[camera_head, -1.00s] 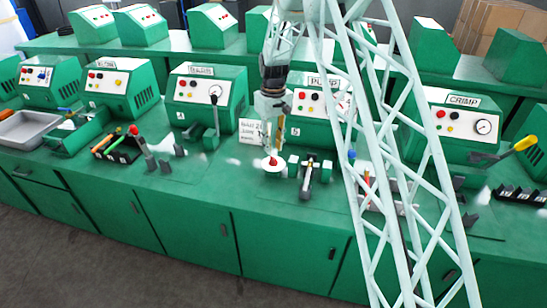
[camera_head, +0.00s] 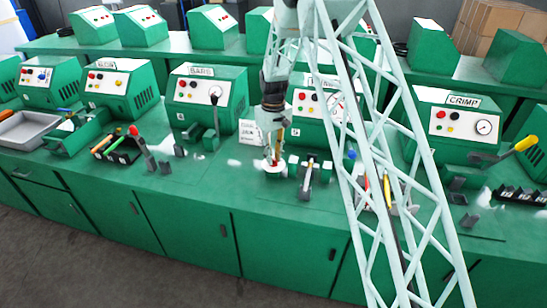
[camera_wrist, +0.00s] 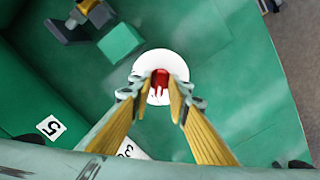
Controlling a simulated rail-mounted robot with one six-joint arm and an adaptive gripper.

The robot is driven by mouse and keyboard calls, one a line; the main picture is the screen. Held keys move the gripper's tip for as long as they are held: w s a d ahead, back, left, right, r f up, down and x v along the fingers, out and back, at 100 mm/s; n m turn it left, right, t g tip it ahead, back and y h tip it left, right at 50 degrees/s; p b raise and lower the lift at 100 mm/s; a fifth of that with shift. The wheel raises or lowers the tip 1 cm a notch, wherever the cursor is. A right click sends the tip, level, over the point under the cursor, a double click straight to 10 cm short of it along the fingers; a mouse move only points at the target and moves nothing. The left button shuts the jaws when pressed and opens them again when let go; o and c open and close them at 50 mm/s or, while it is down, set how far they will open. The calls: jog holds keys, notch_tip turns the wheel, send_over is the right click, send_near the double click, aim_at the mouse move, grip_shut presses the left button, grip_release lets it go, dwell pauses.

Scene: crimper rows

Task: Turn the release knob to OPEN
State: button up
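The release knob (camera_head: 277,163) is a small red knob on a round white base on the green bench top. In the wrist view the red knob (camera_wrist: 160,78) shows at the centre of the white disc (camera_wrist: 178,65). My gripper (camera_head: 274,158) points down at it, its tips at knob height. In the wrist view my gripper (camera_wrist: 160,88) has one yellow-brown finger on each side of the knob. The fingers stand apart; I cannot tell whether the tips touch the knob. No OPEN marking is readable.
A small clamp-like fixture (camera_head: 308,176) stands just right of the knob. A green machine (camera_head: 301,134) and a white label card (camera_head: 250,133) are behind. A black tray of tools (camera_head: 122,152) lies to the left. The bench front is clear.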

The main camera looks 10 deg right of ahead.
grip_shut()
jog(key=shift+m, duration=0.4)
jog(key=m, duration=1.2)
jog(key=shift+m, duration=2.6)
